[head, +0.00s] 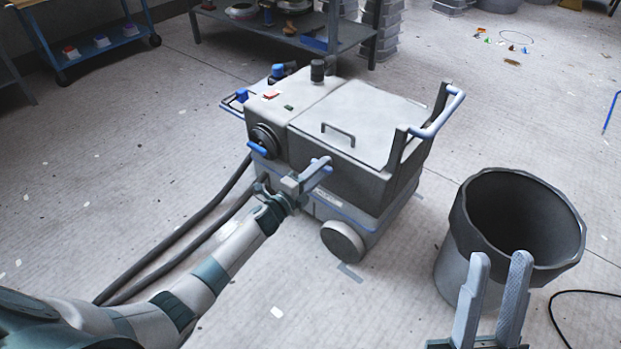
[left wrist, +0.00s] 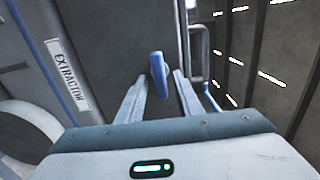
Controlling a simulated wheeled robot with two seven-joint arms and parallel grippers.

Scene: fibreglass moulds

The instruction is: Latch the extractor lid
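The extractor (head: 357,123) is a grey wheeled box in the middle of the head view. Its pale lid (head: 366,114), with a dark bar handle, lies down flat on top. My left gripper (head: 318,172) is at the extractor's front side, below the lid edge. In the left wrist view, its two fingers stand apart. A blue latch lever (left wrist: 160,74) shows between their tips, and I see no finger clearly touching it. In the head view the gripper appears to hide this lever. My right gripper (head: 497,268) is open and empty, in front of the bin.
A dark-rimmed round bin (head: 461,258) stands at the right. Hoses (head: 190,232) run from the extractor toward the lower left. A workbench (head: 351,33) and stacked grey crates (head: 387,27) stand behind. The floor left of the extractor is mostly clear.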

